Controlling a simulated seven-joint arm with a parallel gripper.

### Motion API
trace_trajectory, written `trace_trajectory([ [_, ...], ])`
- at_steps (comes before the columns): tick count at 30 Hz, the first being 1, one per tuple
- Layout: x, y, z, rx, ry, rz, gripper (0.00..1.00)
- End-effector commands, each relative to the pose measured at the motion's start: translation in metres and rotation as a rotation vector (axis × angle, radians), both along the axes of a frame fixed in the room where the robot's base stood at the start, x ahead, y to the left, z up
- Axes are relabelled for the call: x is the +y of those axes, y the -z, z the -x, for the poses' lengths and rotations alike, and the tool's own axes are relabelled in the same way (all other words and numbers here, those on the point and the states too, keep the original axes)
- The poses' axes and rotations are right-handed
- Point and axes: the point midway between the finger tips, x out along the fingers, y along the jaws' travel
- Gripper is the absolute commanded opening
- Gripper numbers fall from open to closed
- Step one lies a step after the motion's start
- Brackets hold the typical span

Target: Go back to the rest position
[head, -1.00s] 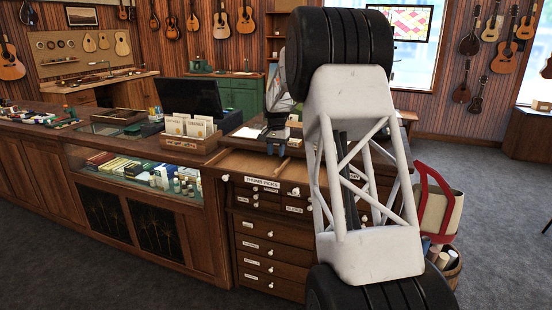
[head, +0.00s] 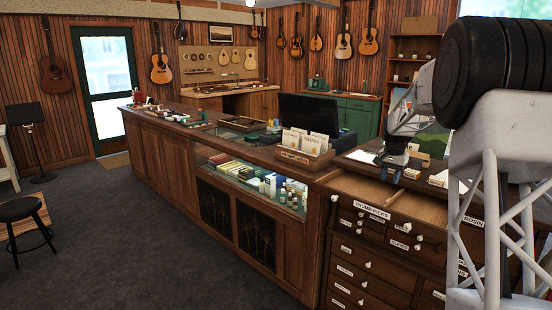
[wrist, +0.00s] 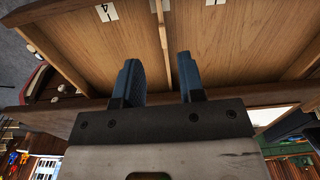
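My gripper (head: 390,174) hangs fingers-down over the open top drawer (head: 408,204) of the wooden drawer cabinet in the head view. In the wrist view the two blue fingers of my gripper (wrist: 161,75) stand apart with nothing between them. The wrist view also shows the pale wooden drawer floor (wrist: 235,40) and a thin divider beyond the fingertips. My arm, with its black joint and white lattice link, fills the right side of the head view and hides part of the cabinet.
The drawer cabinet (head: 372,268) has several labelled fronts with white knobs. A glass display counter (head: 250,215) adjoins it at left. A card box (head: 305,152) and a dark monitor (head: 318,115) stand on top. A stool (head: 20,212) is at far left. Open carpet (head: 120,240) lies in front.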

Motion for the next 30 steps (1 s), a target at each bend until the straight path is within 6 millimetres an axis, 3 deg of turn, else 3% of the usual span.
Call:
trace_trajectory([
  [16,0.075,-0.06,0.107,-0.045,-0.148,0.017,0.36],
  [30,0.133,-0.088,0.212,-0.082,-0.282,0.033,0.36],
])
